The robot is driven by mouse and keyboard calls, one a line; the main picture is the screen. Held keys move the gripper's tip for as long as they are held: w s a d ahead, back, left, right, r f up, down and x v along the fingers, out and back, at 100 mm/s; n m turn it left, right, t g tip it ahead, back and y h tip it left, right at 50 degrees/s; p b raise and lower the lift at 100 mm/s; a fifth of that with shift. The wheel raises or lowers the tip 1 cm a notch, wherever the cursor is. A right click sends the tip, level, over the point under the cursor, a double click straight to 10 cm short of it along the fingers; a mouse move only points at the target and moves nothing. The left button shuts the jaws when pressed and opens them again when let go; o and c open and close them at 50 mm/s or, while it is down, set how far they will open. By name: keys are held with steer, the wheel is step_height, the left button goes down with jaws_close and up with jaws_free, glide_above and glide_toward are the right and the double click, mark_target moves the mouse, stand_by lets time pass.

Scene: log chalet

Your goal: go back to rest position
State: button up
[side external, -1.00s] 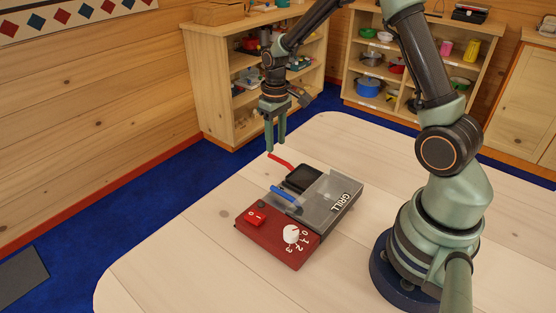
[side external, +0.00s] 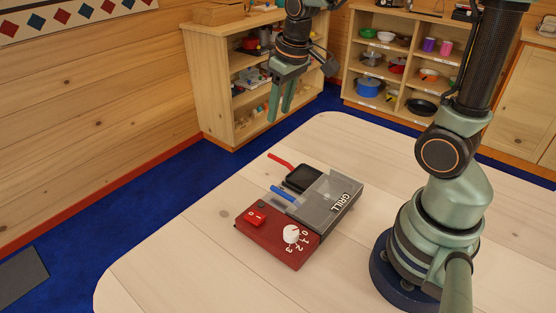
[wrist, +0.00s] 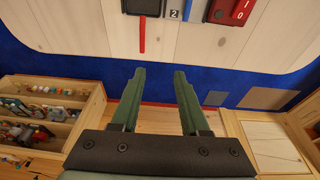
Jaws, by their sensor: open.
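My gripper (side external: 281,118) is open and empty, raised in the air above and behind the grill, fingers pointing down. Its two green fingers also show spread apart in the wrist view (wrist: 155,72). The red and grey toy grill (side external: 275,236) sits on the pale wooden table (side external: 180,262), with a white knob, a red switch, a blue handle and a dark pan area. A red handle (side external: 280,159) sticks out from its far side; it also shows in the wrist view (wrist: 142,35). Nothing touches the gripper.
A wooden shelf (side external: 213,95) with small items stands beyond the table at the far left. Another shelf (side external: 352,84) with bowls and pans stands at the back. Blue carpet (side external: 150,195) surrounds the table. The table's left part is bare.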

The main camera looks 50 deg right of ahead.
steer(key=s+a+r+t, duration=0.2)
steer(key=s+a+r, duration=0.2)
steer(key=s, duration=0.4)
steer(key=shift+s+r+t, duration=0.2)
steer(key=shift+r+t, duration=0.2)
steer(key=shift+r, duration=0.05)
